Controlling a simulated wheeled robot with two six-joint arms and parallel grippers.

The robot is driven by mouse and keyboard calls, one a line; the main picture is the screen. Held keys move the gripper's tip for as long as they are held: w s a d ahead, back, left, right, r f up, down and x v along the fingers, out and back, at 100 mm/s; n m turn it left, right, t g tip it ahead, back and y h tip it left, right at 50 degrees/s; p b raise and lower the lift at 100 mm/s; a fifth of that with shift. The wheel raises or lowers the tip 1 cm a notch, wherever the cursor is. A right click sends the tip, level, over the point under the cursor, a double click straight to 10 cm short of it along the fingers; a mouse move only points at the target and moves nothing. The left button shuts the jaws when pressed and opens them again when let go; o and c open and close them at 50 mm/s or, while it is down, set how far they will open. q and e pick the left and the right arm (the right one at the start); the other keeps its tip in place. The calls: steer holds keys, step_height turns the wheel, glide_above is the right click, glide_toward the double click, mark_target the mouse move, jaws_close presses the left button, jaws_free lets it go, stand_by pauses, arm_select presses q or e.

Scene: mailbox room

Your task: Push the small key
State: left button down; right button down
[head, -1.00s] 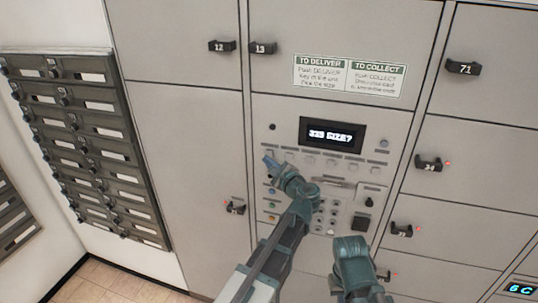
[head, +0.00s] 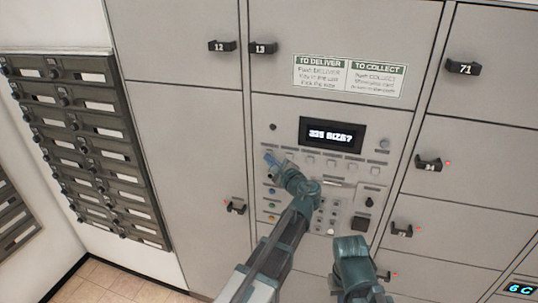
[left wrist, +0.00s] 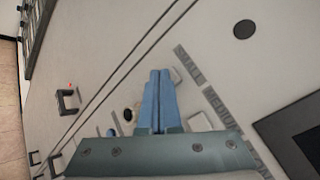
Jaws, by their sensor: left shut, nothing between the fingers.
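My left gripper (head: 269,158) is shut and empty, with its blue fingertips at the left end of the row of size keys on the locker panel. In the left wrist view the closed fingers (left wrist: 158,85) point at the panel. The small key (left wrist: 176,75), a pale square below the SMALL label (left wrist: 188,65), shows just right of the fingertips and is partly hidden by them. I cannot tell whether they touch it. In the head view the fingers cover it. The medium key (left wrist: 199,122) lies beside it.
The display (head: 332,135) above the keys shows a number and "SIZE?". A keypad (head: 328,212) and colored buttons (head: 271,204) are lower on the panel. Locker doors with black handles (head: 428,163) surround it. A mailbox rack (head: 85,140) is at left.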

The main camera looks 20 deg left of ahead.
arm_select(q)
steer(key=shift+w, duration=0.25)
steer(key=shift+s, duration=0.2)
stand_by(0.4)
steer(key=shift+s, duration=0.65)
steer(key=s, duration=0.5)
stand_by(0.6)
